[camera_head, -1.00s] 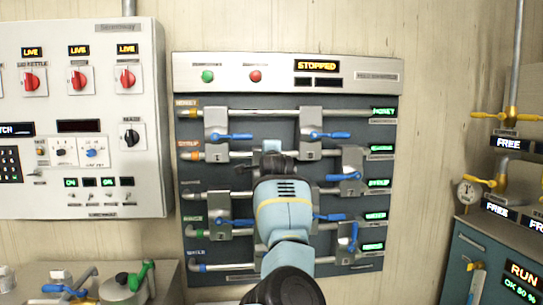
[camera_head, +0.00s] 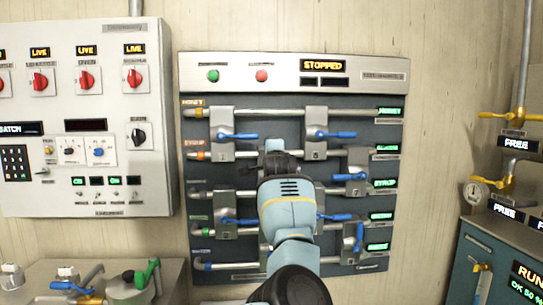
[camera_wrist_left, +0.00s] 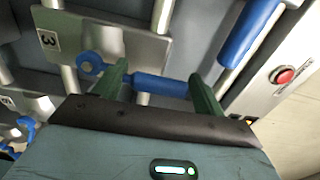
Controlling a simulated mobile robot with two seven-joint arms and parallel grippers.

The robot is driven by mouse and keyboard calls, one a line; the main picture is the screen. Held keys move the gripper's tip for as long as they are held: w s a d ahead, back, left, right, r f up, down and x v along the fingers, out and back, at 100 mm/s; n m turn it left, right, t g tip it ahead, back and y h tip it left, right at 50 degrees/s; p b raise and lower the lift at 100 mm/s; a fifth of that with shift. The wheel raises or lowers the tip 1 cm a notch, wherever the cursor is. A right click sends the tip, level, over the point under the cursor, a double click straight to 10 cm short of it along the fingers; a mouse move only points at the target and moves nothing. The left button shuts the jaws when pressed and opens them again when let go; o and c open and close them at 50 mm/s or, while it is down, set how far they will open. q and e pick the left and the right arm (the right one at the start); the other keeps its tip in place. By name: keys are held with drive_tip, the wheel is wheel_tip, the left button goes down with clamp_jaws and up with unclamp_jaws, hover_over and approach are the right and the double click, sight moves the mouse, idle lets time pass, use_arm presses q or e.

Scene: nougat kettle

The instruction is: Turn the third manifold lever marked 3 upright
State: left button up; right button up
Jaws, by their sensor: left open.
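In the left wrist view, a metal plate marked 3 (camera_wrist_left: 105,42) carries a blue lever (camera_wrist_left: 158,86) on a round pivot. The lever lies along the plate's edge, across a pale pipe. My left gripper (camera_wrist_left: 160,70) is open there, with one green finger near the pivot side and the other by the lever's free end. I cannot tell whether either finger touches it. In the head view my left gripper (camera_head: 276,150) is in front of the manifold panel (camera_head: 390,160), and my arm hides this lever. My right gripper is in neither view.
Other blue levers sit close by, such as the upper left (camera_head: 238,136), upper right (camera_head: 335,134) and lower right (camera_head: 359,238) ones. A red button (camera_wrist_left: 283,75) shows in the wrist view. A white control box (camera_head: 85,190) stands left of the panel.

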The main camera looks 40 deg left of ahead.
use_arm(q)
drive_tip(key=shift+d, duration=0.1)
drive_tip(key=v, duration=0.7)
drive_tip(key=shift+s+d, duration=0.2)
drive_tip(key=shift+s, duration=0.1)
idle(0.5)
